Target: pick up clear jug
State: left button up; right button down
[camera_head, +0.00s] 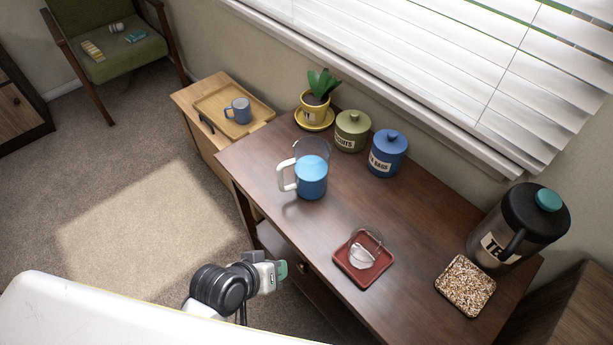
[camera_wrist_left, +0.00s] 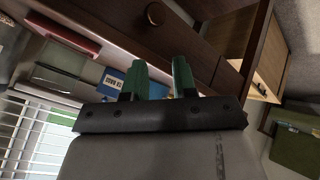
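The clear jug (camera_head: 311,172) stands upright on the brown desk in the head view. It has a clear upper part, blue contents and a white handle on its left side. My left gripper (camera_head: 282,270) is beside the desk's front edge, below and apart from the jug. In the left wrist view its two green fingers (camera_wrist_left: 161,78) are spread with nothing between them, facing the desk's front. I cannot make out the jug clearly in that view. My right gripper is in neither view.
The desk (camera_head: 262,160) also holds a blue canister (camera_head: 388,155), green canister (camera_head: 352,132), potted plant (camera_head: 315,100), red tray (camera_head: 346,272) with a strainer, seed-covered square (camera_head: 466,286) and large dark dispenser (camera_head: 520,225). Bare desktop lies between jug and red tray.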

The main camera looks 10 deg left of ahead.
pick_arm(q)
jog(key=w+d+r+n+t+h, duration=0.1)
jog(key=w+d+r+n+t, duration=0.2)
jog(key=w+r+n+t, duration=0.4)
jog(key=w+d+r+n+t+h, duration=0.15)
jog(key=d+r+n+t, duration=0.3)
jog(key=n, duration=0.45)
jog(key=n+g+y, duration=0.2)
jog(key=n+y, duration=1.2)
jog(key=n, duration=0.9)
send_near(281, 178)
jog(key=shift+x, duration=0.95)
jog(key=shift+w+f+y, duration=0.25)
jog(key=x, duration=0.4)
jog(key=shift+w+a, duration=0.2)
jog(key=shift+w, duration=0.15)
jog(key=shift+w+a+r+p, duration=0.1)
jog(key=shift+w+a+p, duration=0.15)
jog(key=shift+w+p, duration=0.25)
jog(key=x, duration=0.4)
jog(key=shift+w+a+p, duration=0.1)
jog(key=shift+w+p, duration=0.1)
jog(key=shift+p, duration=0.15)
